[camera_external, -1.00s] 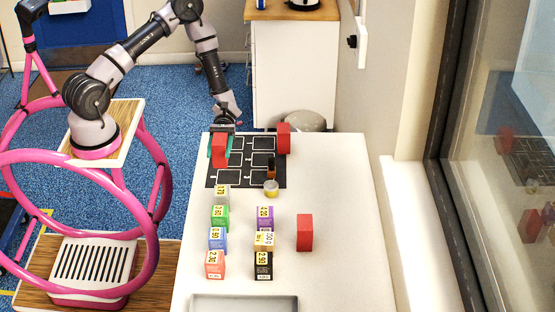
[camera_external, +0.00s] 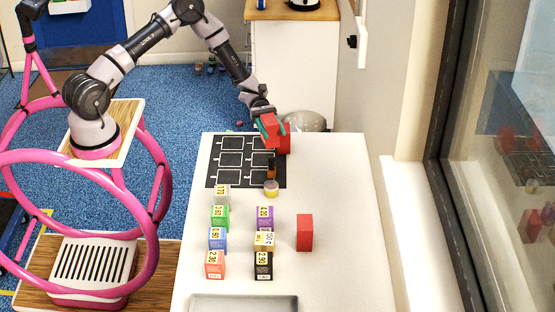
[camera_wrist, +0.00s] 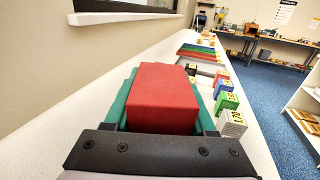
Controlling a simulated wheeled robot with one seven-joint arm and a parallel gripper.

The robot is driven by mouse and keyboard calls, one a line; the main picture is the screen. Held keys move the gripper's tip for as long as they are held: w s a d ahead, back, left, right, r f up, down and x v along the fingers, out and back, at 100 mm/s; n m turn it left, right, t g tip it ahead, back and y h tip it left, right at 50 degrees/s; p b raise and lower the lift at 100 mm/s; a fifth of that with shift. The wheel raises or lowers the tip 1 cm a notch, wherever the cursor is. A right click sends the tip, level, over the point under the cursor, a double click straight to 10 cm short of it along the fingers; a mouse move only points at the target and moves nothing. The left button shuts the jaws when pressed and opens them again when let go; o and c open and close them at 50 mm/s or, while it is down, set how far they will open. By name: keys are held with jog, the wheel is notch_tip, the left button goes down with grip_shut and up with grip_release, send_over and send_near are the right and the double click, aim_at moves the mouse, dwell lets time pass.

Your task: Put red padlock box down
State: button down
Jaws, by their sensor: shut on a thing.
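My gripper (camera_external: 264,118) is shut on a red box, the red padlock box (camera_external: 269,125), near the far end of the white table. In the wrist view the red padlock box (camera_wrist: 163,97) sits between the green fingers of my gripper (camera_wrist: 165,100). No padlock marking shows on the faces in view.
Several priced boxes, including a green one (camera_external: 220,217), stand nearer. A red box (camera_external: 305,232) is right of them, a grey tray (camera_external: 244,303) at the near edge. The table's right side is clear.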

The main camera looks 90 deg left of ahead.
jog(key=w+a+r+n+t+y, duration=0.1)
jog(key=w+a+n+t+y, duration=0.2)
jog(key=w+a, duration=0.55)
jog(key=w+a+r+n+t+y, duration=0.15)
jog(key=w+a+t, duration=0.35)
jog(key=w, duration=0.6)
jog(key=shift+n+g, duration=0.4)
jog(key=shift+n, duration=0.05)
jog(key=shift+a+f, duration=0.2)
jog(key=shift+f, duration=7.3)
jog(key=shift+f, duration=0.15)
jog(key=shift+c, duration=1.1)
grip_release()
jog(key=v, duration=1.2)
